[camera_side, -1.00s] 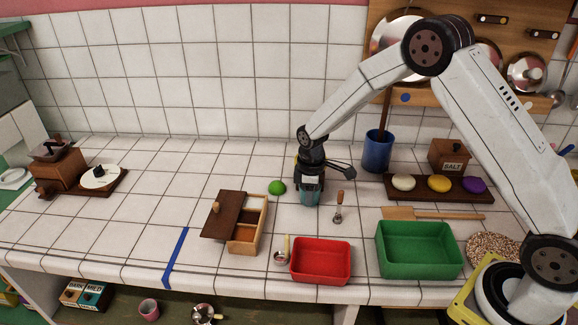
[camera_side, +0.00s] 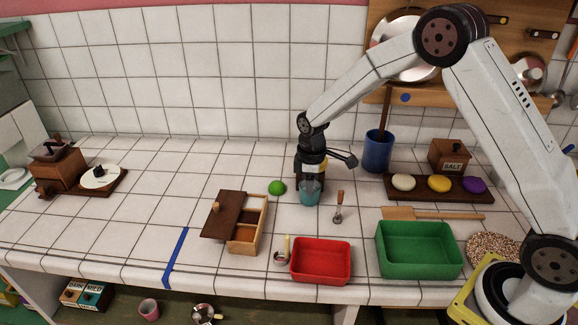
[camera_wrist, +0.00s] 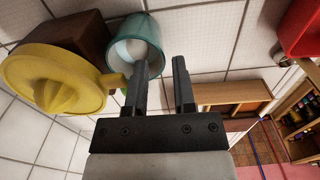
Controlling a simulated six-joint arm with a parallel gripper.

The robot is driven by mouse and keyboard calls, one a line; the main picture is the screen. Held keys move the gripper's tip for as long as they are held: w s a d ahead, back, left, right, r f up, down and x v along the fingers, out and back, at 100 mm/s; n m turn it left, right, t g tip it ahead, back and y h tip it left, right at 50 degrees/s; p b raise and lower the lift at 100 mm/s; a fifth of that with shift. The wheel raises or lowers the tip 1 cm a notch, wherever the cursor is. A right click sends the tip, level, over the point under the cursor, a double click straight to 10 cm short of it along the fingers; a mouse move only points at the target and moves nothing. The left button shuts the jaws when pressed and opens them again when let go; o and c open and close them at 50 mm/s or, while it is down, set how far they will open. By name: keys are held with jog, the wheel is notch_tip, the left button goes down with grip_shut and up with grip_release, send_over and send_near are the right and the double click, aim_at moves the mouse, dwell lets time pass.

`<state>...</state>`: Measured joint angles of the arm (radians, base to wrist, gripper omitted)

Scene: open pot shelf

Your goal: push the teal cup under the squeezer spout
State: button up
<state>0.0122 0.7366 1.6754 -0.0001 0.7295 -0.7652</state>
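The teal cup (camera_side: 309,193) stands upright on the tiled counter, just below my gripper (camera_side: 311,178) in the side view. In the wrist view the cup (camera_wrist: 147,30) shows its open mouth, with something pale inside. The yellow squeezer (camera_wrist: 38,85) is beside it, and its small spout reaches to the cup's rim; I cannot tell if the spout is over the opening. My gripper (camera_wrist: 161,62) has its two fingers apart with nothing held between them. The left finger overlaps the cup's edge in the picture. In the side view the squeezer is mostly hidden behind my gripper.
A green ball (camera_side: 277,187) and a wooden box (camera_side: 243,236) lie left of the cup. A small wooden-handled tool (camera_side: 339,206) lies to the right. Red (camera_side: 320,276) and green (camera_side: 419,264) trays are in front. A blue crock (camera_side: 377,152) stands behind right.

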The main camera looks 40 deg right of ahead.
jog(key=shift+r, duration=0.9)
jog(key=shift+s, duration=0.1)
jog(key=s+r+m+t, duration=0.1)
jog(key=s+m, duration=0.3)
jog(key=s, duration=0.6)
jog(key=s+r+m+t, duration=0.1)
jog(key=s+r+m, duration=0.3)
jog(key=s, duration=0.6)
jog(key=shift+a+r+m+t, duration=0.15)
jog(key=shift+a+m+t, duration=0.15)
